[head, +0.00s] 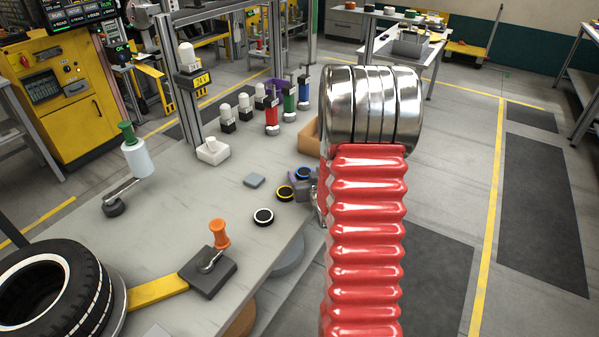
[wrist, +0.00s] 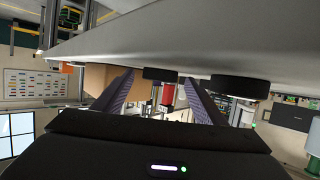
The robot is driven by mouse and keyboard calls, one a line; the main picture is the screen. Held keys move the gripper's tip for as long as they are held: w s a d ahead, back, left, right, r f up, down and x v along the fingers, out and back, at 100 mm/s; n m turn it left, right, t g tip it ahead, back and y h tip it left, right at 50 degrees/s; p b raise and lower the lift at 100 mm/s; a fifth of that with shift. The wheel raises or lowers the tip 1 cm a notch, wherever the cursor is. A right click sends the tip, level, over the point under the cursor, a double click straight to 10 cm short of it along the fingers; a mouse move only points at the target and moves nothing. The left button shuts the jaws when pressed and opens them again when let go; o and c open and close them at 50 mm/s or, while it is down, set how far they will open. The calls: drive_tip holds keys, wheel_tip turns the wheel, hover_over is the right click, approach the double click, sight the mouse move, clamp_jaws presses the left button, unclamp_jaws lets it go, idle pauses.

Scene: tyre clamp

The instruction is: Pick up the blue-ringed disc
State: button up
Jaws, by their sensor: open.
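The blue-ringed disc (head: 303,173) is a small dark disc with a blue ring, near the right edge of the grey table. My open gripper (wrist: 157,80) has its two dark fingers pointing at the discs. In the head view, part of my gripper (head: 307,187) shows close beside the blue-ringed disc, mostly hidden by my red arm. In the wrist view, which looks upside down, one dark disc (wrist: 160,74) appears between the fingertips and another (wrist: 233,87) outside them. No ring colours show there, so I cannot tell which disc is which. Nothing is held.
A yellow-ringed disc (head: 285,192) and a white-ringed disc (head: 263,217) lie close by. A small grey block (head: 254,180), an orange-knobbed clamp (head: 220,235) and a tyre (head: 50,285) are on the table (head: 165,215). Several coloured cylinders stand towards the back. A brown box (head: 309,135) is beyond.

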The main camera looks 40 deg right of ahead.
drive_tip(key=shift+w+d+f, duration=0.1)
drive_tip(key=shift+w+d, duration=0.1)
drive_tip(key=shift+w, duration=0.05)
idle(0.3)
drive_tip(key=shift+c, duration=0.2)
drive_tip(key=c, duration=1.1)
